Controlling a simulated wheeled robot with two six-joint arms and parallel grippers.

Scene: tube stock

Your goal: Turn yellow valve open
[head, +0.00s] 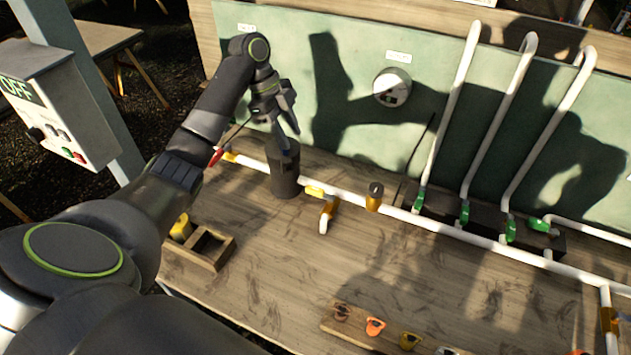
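A small yellow valve handle (316,191) lies along the white pipe (345,194) on the wooden bench, just above a brass-coloured outlet fitting (328,208). My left gripper (291,143) is up and to the left of the handle, over a dark cylinder (285,182). Its two grey fingers look apart, with nothing seen between them. I cannot tell whether a fingertip touches the cylinder. The gripper is clear of the yellow handle. My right gripper is not in view.
A red lever (216,157) is farther left on the pipe. Green-handled valves (465,212) stand under white risers at right. A gauge (392,87) is on the green back panel. A wooden box (211,248) and coloured tags (375,327) lie in front. The middle bench is clear.

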